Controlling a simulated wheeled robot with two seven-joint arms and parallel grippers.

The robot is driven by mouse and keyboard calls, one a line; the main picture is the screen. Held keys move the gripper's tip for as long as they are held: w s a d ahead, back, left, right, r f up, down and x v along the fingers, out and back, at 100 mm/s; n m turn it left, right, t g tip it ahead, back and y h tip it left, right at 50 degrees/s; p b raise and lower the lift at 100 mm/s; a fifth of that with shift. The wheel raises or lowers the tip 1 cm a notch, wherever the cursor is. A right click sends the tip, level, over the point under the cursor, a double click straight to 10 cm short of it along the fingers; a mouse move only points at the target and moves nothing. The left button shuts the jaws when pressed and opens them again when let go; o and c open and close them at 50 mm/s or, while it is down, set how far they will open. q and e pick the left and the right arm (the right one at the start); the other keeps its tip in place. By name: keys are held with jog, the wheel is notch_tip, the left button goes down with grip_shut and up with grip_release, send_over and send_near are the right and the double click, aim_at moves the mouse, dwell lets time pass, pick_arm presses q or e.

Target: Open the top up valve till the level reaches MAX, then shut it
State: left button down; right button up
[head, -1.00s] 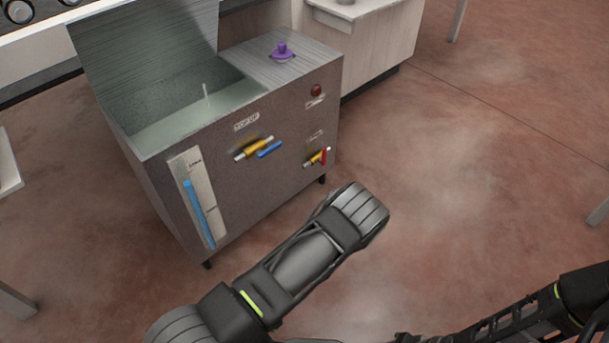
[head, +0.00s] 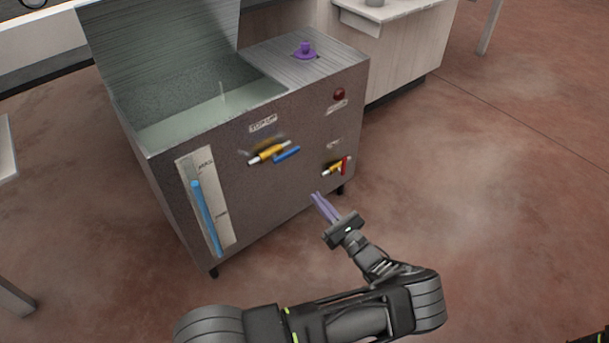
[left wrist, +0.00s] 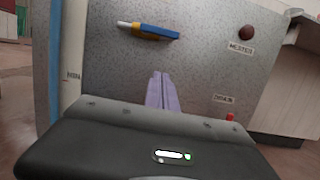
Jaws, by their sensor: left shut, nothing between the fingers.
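The top up valve (head: 268,152) is yellow with pale pipe ends, on the tank's front under the TOP UP label (head: 263,123). Its blue handle (head: 287,153) lies roughly along the pipe; it also shows in the left wrist view (left wrist: 160,33). The level gauge (head: 207,215) is at the front's left, its blue column topping out a little below the MAX mark. My left gripper (head: 316,196) is shut and empty, its purple fingers below and right of the valve, apart from it; they also show in the left wrist view (left wrist: 160,92). My right gripper is out of view.
A second yellow valve with a red handle (head: 345,165) sits right of the top up valve, near my fingers. A dark red button (head: 339,94) is above it. The open tank (head: 185,125) holds pale water with a thin pale vertical streak. Floor to the right is clear.

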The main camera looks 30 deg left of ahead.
aim_at(287, 155)
pick_arm(q)
jog(key=w+a+r+b, duration=0.2)
jog(key=a+r, duration=0.4)
jog(key=a, duration=0.3)
jog(key=shift+w+a+r, duration=0.15)
jog(key=shift+w+r, duration=0.05)
jog(key=shift+w, duration=0.15)
